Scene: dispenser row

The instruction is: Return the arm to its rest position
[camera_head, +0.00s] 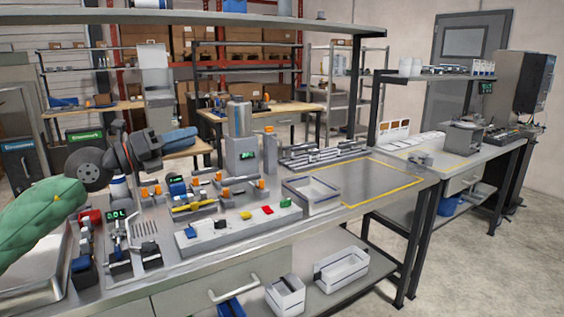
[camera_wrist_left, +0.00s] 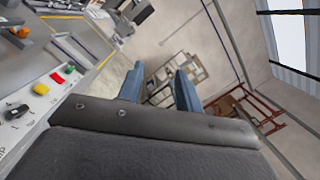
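My left arm in a green sleeve comes in from the left in the head view. My left gripper (camera_head: 180,138), with blue fingers, is raised above the left part of the workbench (camera_head: 225,258). It points to the right and touches nothing that I can see. In the left wrist view, the two blue fingers of the left gripper (camera_wrist_left: 160,88) stand apart, with nothing between them. The distant room shows through the gap. My right gripper is in neither view.
Below the gripper are a device with a green display (camera_head: 117,232) and small fixtures with orange knobs. A button panel (camera_head: 235,228) and a white bin (camera_head: 311,194) stand to the right. An overhead shelf (camera_head: 230,20) spans the bench. The yellow-outlined area (camera_head: 385,183) is clear.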

